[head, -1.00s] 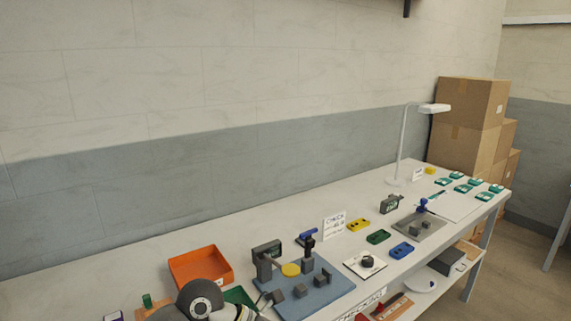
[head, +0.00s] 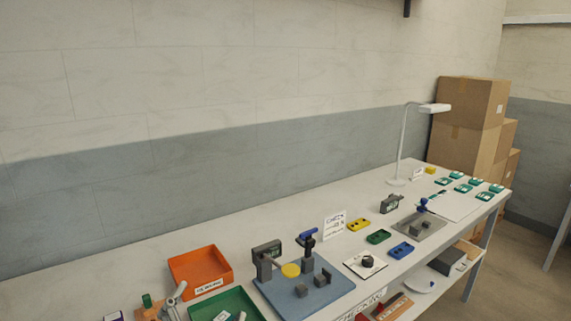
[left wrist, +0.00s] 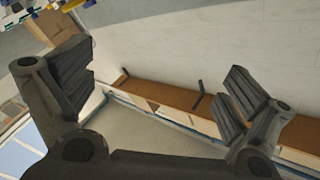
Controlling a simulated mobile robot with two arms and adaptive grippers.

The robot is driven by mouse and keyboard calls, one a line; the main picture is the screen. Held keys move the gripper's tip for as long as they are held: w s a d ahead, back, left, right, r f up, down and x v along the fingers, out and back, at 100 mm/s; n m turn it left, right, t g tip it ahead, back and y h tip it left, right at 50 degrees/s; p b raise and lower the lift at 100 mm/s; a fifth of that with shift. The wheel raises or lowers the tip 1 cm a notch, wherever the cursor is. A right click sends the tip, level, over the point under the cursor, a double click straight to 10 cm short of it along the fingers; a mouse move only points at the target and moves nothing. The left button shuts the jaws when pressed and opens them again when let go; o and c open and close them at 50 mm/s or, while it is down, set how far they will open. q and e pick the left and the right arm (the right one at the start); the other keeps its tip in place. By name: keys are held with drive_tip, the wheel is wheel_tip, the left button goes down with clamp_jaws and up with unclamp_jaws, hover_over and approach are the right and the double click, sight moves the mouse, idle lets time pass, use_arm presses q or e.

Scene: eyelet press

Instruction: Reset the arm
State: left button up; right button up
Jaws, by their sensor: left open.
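My left gripper (left wrist: 155,92) shows in the left wrist view, its two dark ridged fingers spread wide with nothing between them. It does not show in the head view. My right gripper is in no view. In the head view the eyelet press (head: 312,291), a blue base with dark grey blocks, a blue-topped post and a yellow disc, stands on the white table (head: 262,222). No gripper is on it.
An orange bin (head: 195,262) and a green bin (head: 249,297) stand left of the press. A second small fixture (head: 418,226), coloured plates and a lamp (head: 402,140) are further right. Cardboard boxes (head: 465,115) stack beyond the table's far end.

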use_arm(q)
drive_tip(key=s+a+f+n+g+y, duration=0.3)
drive_tip(key=s+a+f+g, duration=0.15)
drive_tip(key=f, duration=0.55)
drive_tip(key=s+a+f+n+g+h, duration=0.1)
drive_tip(key=s+f+g, duration=0.5)
drive_tip(key=s, duration=0.4)
drive_tip(key=s+a+f+n+g, duration=0.15)
drive_tip(key=s+f+g, duration=0.25)
drive_tip(key=s+f, duration=0.55)
wheel_tip(320, 180, down, 23)
drive_tip(key=s+d+g, duration=0.1)
drive_tip(key=s+g, duration=0.1)
drive_tip(key=s+a+f+g, duration=0.1)
drive_tip(key=s+a+f, duration=0.2)
drive_tip(key=s+f, duration=1.4)
drive_tip(key=shift+s+f, duration=0.3)
